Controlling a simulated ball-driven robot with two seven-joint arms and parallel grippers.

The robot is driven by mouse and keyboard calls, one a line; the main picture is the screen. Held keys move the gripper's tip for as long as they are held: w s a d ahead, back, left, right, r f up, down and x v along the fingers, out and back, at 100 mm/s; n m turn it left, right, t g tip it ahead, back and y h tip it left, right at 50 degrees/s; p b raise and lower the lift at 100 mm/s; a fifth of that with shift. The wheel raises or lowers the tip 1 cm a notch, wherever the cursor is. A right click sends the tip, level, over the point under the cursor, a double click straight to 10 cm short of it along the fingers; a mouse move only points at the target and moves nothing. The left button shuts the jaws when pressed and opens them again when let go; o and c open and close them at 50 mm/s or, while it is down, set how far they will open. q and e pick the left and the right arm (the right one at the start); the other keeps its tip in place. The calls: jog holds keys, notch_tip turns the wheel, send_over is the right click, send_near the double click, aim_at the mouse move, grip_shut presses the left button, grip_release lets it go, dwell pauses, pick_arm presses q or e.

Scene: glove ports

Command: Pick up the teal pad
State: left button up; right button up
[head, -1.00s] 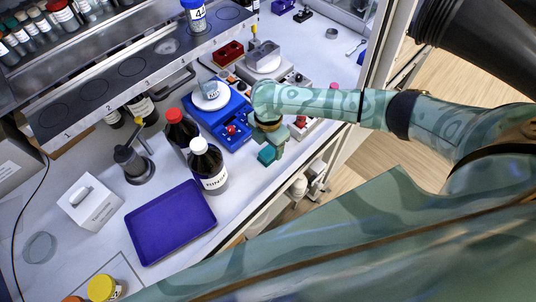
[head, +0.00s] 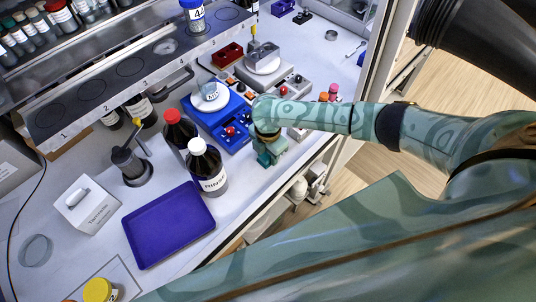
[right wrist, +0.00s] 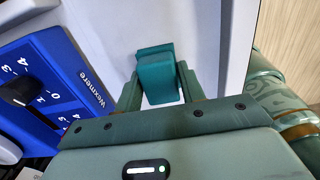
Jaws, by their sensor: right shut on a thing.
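The teal pad (right wrist: 157,78) is a small block that shows between the fingers of my right gripper (right wrist: 160,88) in the right wrist view. The fingers press on it from both sides. In the head view my right gripper (head: 270,152) is low over the white bench near its front edge, to the right of the white-capped bottle. The pad (head: 263,160) shows only in part there, among the fingers. I cannot tell whether it touches the bench. My left gripper is not in view.
A blue hotplate (head: 222,132) stands just behind my right gripper. A white-capped bottle (head: 208,172) and a red-capped bottle (head: 178,134) stand to the left. An empty purple tray (head: 168,226) lies farther left. The bench's front edge is close.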

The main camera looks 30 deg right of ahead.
jog(key=shift+r, duration=0.1)
jog(key=shift+r, duration=0.35)
notch_tip(320, 180, up, 2)
jog(key=shift+r+p, duration=0.25)
jog(key=shift+p, duration=0.3)
jog(key=s+a+r+p, duration=0.3)
jog(key=s+a+r, duration=0.2)
jog(key=s+r, duration=0.4)
jog(key=s, duration=0.4)
jog(key=shift+a+r+p, duration=0.2)
jog(key=shift+r+p, duration=0.1)
jog(key=shift+p, duration=0.1)
jog(key=shift+o, duration=0.5)
jog(key=shift+w, duration=0.1)
